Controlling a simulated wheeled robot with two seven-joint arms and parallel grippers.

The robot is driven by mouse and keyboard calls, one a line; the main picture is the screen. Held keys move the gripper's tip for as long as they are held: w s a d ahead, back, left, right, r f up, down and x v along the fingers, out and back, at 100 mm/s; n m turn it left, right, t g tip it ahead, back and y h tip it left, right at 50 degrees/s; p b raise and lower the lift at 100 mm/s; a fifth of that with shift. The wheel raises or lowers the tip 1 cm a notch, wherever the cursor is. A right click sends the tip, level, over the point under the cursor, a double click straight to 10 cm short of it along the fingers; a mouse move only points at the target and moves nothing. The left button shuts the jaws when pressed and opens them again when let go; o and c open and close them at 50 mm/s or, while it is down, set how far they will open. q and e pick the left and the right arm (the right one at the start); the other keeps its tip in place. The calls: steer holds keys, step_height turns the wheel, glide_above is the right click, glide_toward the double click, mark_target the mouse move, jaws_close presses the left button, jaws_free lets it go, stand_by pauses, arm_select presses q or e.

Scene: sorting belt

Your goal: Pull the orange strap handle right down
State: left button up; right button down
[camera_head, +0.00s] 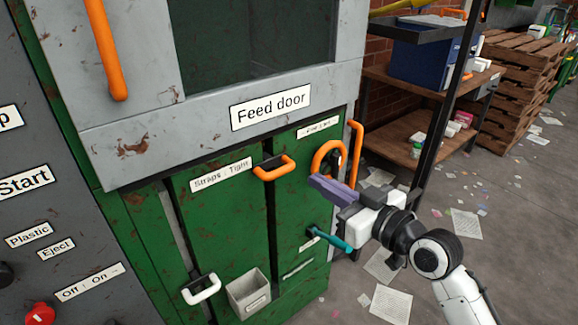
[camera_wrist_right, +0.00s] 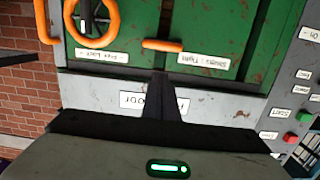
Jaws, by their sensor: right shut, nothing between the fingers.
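The orange strap handle (camera_head: 274,168) is a short bar beside the "Straps : Tight" label (camera_head: 221,175) on the green machine front. It sits roughly level, just under the grey "Feed door" panel (camera_head: 271,106). In the right wrist view, which is upside down, the strap handle (camera_wrist_right: 162,45) lies beyond the fingertips. My right gripper (camera_head: 322,187) is shut and empty, to the right of the strap handle and apart from it. Its closed fingers (camera_wrist_right: 160,85) also show in the wrist view. My left gripper is not in view.
A teal lever (camera_head: 330,238), a white handle (camera_head: 201,290) and a grey bin (camera_head: 249,292) are lower. A shelf (camera_head: 400,140) stands behind.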

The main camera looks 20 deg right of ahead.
step_height(320, 180, up, 2)
steer(key=shift+w+r, duration=0.1)
steer(key=shift+w, duration=0.05)
glide_above(289, 170)
steer(key=s, duration=0.4)
steer(key=f, duration=0.2)
steer(key=w+a+f, duration=0.1)
steer(key=shift+f, duration=0.25)
steer(key=shift+w+f, duration=0.1)
steer(key=shift+f, duration=0.55)
